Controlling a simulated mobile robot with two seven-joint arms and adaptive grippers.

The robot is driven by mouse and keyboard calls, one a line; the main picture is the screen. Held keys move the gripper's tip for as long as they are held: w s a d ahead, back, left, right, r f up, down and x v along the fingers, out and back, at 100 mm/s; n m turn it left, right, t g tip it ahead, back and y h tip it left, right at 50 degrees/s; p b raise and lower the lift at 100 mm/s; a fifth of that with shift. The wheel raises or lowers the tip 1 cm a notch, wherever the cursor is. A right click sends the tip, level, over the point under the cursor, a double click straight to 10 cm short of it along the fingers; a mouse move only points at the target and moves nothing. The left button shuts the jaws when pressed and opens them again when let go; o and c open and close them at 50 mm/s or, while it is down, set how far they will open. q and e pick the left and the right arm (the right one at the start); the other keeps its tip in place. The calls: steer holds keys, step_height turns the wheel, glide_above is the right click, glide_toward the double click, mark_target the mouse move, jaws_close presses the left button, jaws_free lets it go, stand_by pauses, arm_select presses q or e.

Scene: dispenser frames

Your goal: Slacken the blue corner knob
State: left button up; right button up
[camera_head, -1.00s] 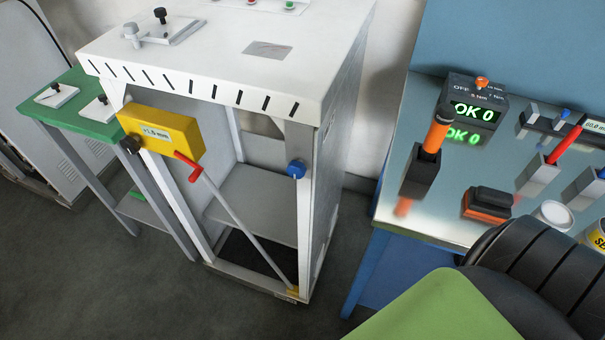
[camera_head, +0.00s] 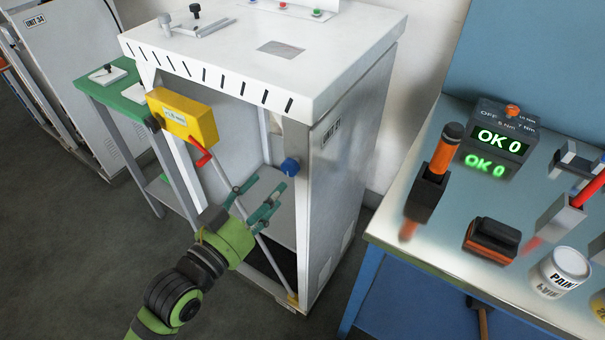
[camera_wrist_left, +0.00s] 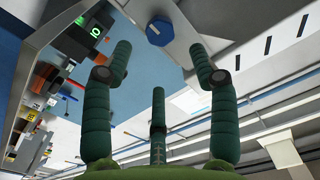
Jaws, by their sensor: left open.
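The blue corner knob (camera_head: 290,167) sits on the upper part of the right front post of the white cabinet frame (camera_head: 372,75). In the left wrist view the knob (camera_wrist_left: 160,33) shows as a blue hexagon on the pale post, ahead of the fingers. My left gripper (camera_head: 256,196) is open and empty in front of the frame's opening, a little below and left of the knob in the head view. It does not appear to touch the knob. In the left wrist view its green fingers (camera_wrist_left: 168,70) stand apart, with the knob beyond their tips. My right gripper is out of view.
A yellow gauge box (camera_head: 185,117) with a red-handled rod (camera_head: 203,153) is on the left post. A green-topped stand (camera_head: 112,98) is to the left. The workbench (camera_head: 440,225) at right holds a torque display (camera_head: 500,140), an orange-handled tool (camera_head: 438,155) and a paint can (camera_head: 560,272).

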mark_target(287, 168)
arm_select(q)
steer(key=p+x, duration=0.1)
steer(key=x, duration=0.5)
steer(key=shift+a, duration=0.15)
steer(key=shift+w+d+p, duration=0.25)
steer(key=shift+w+p, duration=0.05)
steer(key=shift+w, duration=0.05)
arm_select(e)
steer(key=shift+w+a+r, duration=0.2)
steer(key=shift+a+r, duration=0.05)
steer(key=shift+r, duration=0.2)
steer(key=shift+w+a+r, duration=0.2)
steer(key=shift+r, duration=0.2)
arm_select(q)
steer(key=c, duration=1.1)
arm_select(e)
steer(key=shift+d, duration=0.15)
